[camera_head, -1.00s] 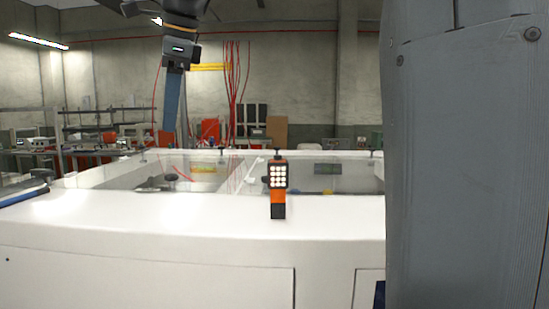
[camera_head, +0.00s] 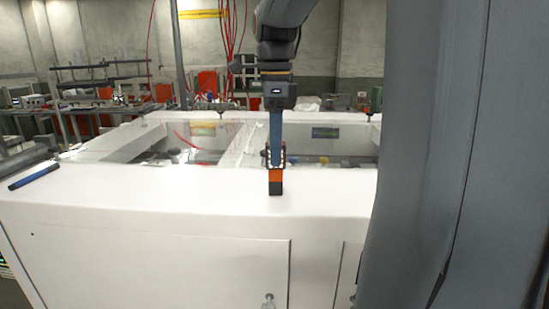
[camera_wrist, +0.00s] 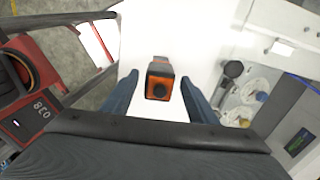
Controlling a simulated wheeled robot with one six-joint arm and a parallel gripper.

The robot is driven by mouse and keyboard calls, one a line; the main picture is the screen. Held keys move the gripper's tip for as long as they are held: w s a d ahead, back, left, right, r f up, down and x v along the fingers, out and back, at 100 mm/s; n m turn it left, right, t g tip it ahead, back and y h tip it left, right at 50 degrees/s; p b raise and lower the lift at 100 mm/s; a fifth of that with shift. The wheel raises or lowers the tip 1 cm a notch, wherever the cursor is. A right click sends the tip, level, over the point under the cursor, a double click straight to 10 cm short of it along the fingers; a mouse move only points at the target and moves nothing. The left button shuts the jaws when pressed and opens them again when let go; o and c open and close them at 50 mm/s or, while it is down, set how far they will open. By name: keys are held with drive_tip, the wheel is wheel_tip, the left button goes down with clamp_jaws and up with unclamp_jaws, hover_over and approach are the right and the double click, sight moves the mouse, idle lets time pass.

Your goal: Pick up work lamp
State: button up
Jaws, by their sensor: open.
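The work lamp (camera_head: 276,182) is orange and black and stands upright on the white top of the cabinet (camera_head: 130,205), near its front edge. The fingers are apart, with a gap visible on each side of the lamp.
Recessed glass-covered bays (camera_head: 190,140) lie behind the lamp. A blue pen-like bar (camera_head: 34,175) lies at the left end of the top. The white surface around the lamp is clear. Red cables (camera_head: 232,60) hang farther back.

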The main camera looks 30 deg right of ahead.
sight(275, 173)
drive_tip(key=shift+f, duration=1.15)
drive_tip(key=c, duration=1.3)
drive_tip(key=shift+o, duration=0.2)
